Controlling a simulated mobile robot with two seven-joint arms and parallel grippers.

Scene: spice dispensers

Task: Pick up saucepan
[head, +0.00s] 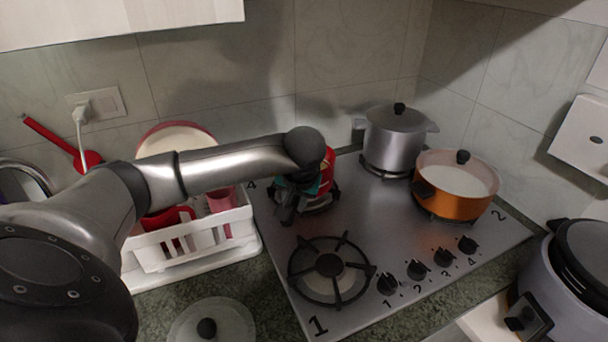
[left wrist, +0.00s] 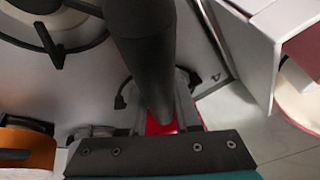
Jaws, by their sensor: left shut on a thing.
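A red saucepan (head: 328,172) stands at the back-left burner, marked 4, mostly hidden behind my left arm and gripper. My left gripper (head: 290,200) is shut on its dark handle. In the left wrist view the thick dark handle (left wrist: 145,65) runs between the fingers of the left gripper (left wrist: 158,105), with a bit of red saucepan (left wrist: 158,126) behind it. I cannot tell whether the saucepan is touching the burner. My right gripper is not in view.
A steel pot (head: 392,145) and an orange pot (head: 450,202) stand on the right burners. The front-left burner (head: 330,265) is empty. A white dish rack (head: 190,250) is close on the left, and a glass lid (head: 212,322) lies in front. A cooker (head: 570,290) stands at right.

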